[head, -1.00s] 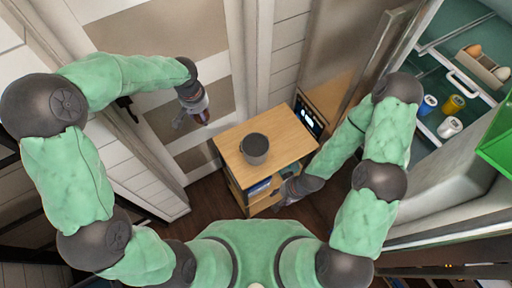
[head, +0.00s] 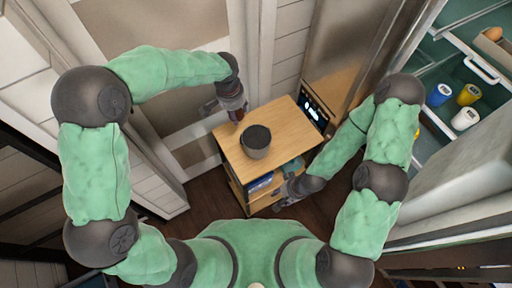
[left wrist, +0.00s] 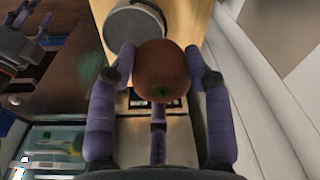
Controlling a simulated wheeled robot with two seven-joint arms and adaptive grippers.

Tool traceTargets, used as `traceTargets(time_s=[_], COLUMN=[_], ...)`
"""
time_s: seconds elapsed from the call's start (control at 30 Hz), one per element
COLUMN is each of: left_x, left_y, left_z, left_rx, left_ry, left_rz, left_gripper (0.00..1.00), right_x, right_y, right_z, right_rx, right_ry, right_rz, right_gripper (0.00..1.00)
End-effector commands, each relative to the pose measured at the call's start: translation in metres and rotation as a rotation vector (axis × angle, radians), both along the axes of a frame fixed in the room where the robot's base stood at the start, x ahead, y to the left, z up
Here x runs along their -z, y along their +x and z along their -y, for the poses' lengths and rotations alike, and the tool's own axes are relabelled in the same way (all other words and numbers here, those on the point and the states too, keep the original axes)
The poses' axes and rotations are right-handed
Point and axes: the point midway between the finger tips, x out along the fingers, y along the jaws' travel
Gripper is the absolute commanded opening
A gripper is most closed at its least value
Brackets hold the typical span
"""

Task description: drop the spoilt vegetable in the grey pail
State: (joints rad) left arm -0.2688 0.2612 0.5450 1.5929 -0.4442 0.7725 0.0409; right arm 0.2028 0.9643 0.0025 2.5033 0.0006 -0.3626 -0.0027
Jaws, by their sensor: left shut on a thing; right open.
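The spoilt vegetable (left wrist: 161,70) is round and brown with a green spot, and sits between the fingers of my left gripper (left wrist: 161,72) in the left wrist view. In the head view my left gripper (head: 234,113) is shut on it, just beyond and left of the grey pail, and the vegetable is mostly hidden. The grey pail (head: 256,142) stands upright on the wooden cabinet top, its inside dark. It also shows at the top of the left wrist view (left wrist: 137,36). My right gripper (head: 284,196) is open and low beside the cabinet's right front.
The wooden cabinet top (head: 284,117) has bare room around the pail. Its open shelves below hold blue items. An open fridge at right holds a blue can (head: 440,95), a yellow can (head: 469,94) and a white can (head: 465,119). Panelled walls stand behind and left.

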Motion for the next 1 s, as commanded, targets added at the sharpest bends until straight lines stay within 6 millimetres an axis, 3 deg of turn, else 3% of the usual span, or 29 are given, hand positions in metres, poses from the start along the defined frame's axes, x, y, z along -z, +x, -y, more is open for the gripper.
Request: traceTargets(time_s=[0.03,0.1,0.3,0.57,1.0], left_x=[0.012,0.019,0.028,0.039,0.084], left_y=[-0.001,-0.003,-0.007,-0.007,-0.007], left_z=[0.013,0.028,0.05,0.053,0.052], left_rx=[0.056,0.125,0.237,0.253,0.251], left_ry=[0.0,-0.002,-0.002,-0.001,-0.002], left_rz=[0.003,0.004,0.005,0.004,0.004], left_gripper=[0.17,0.17,0.17,0.17,0.17], right_x=[0.013,0.02,0.029,0.037,0.069], right_y=[0.0,0.0,0.0,0.0,0.0], right_z=[0.0,0.0,0.0,0.0,0.0], right_rx=[0.0,0.0,0.0,0.0,0.0], right_ry=[0.0,0.0,0.0,0.0,0.0], right_rz=[0.0,0.0,0.0,0.001,0.0], right_gripper=[0.44,0.44,0.44,0.44,0.44])
